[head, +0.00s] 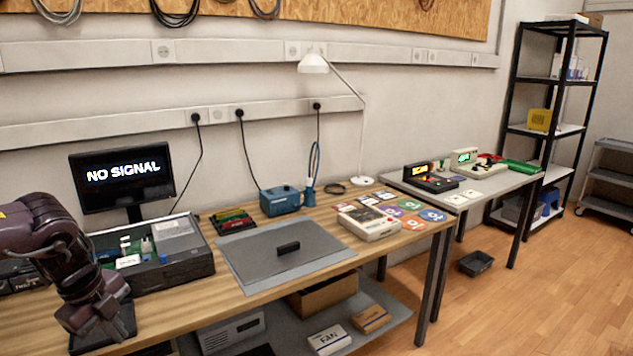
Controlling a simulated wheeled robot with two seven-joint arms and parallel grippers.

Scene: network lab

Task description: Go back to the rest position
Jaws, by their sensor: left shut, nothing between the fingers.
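My left arm comes in from the left edge in the head view, over the front left of the wooden workbench (200,292). My left gripper (100,328) points down, shut and empty, low over the bench in front of an open computer case (176,272). A dark flat piece shows around the fingertips; I cannot tell whether they touch it. My right gripper is not in view.
A monitor (122,172) reading "NO SIGNAL" stands behind the case. A grey panel (262,256) with a black block lies mid-bench. A blue device (282,201), a lamp (314,64) and a beige device (369,222) stand further right. Floor at right is mostly clear.

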